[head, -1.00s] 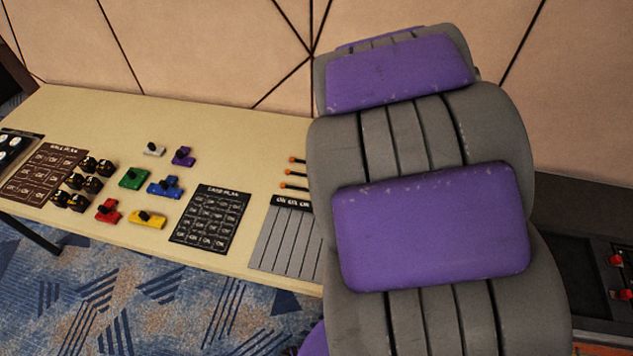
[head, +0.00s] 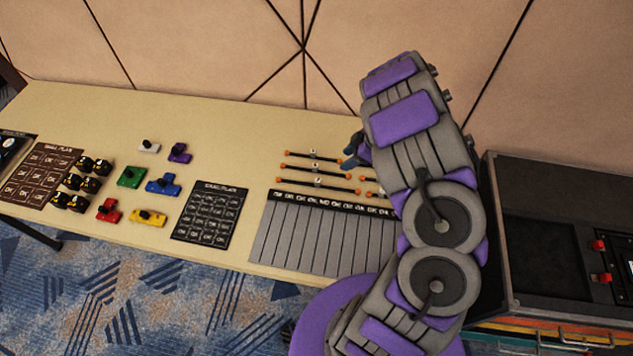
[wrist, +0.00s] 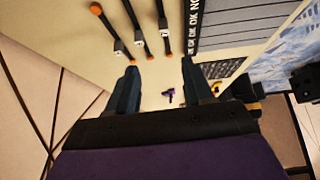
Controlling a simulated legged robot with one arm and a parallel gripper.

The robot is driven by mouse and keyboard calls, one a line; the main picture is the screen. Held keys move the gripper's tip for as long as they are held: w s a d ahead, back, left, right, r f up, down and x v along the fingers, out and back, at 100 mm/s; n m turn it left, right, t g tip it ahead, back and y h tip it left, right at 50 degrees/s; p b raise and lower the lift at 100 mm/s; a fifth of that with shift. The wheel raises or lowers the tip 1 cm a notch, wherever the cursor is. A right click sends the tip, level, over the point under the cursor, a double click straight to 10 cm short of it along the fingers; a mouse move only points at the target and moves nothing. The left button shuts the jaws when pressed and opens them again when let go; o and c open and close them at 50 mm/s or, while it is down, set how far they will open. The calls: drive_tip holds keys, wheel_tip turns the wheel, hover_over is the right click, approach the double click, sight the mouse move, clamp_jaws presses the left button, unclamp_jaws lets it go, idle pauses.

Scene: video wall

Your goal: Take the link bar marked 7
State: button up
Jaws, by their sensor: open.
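Several thin black link bars with orange ends and small white tags lie on the table, such as the back one (head: 313,156), the middle one (head: 316,169) and the front one (head: 317,182). More orange ends show partly behind my arm. The tags are too small to read, so I cannot tell which is 7. Bars also show in the wrist view (wrist: 107,32), beyond the fingertips. My gripper (wrist: 159,64) is open, with nothing between its fingers. In the head view, its dark teal fingers (head: 351,156) are just right of the bars, partly hidden by my arm.
A grey slotted panel with a label strip (head: 290,235) lies in front of the bars. A dark plan card (head: 210,216), coloured switch blocks (head: 163,185) and black knobs (head: 78,183) lie left. A black case (head: 550,200) stands right. The wall (head: 200,50) is behind.

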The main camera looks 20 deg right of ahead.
sight(318, 180)
drive_tip(key=b+x, duration=0.1)
drive_tip(key=x, duration=0.3)
drive_tip(key=b+x, duration=0.1)
drive_tip(key=x, duration=0.3)
drive_tip(key=b+x, duration=0.1)
drive_tip(key=x, duration=0.4)
drive_tip(key=shift+s+a+f+b, duration=0.1)
drive_tip(key=shift+s+a+b, duration=0.05)
drive_tip(key=shift+s+b, duration=0.15)
drive_tip(key=b+x, duration=0.1)
drive_tip(key=x, duration=0.3)
drive_tip(key=shift+w+a+f+b, duration=0.1)
drive_tip(key=shift+w+a+b, duration=0.1)
drive_tip(key=shift+b, duration=0.1)
clamp_jaws()
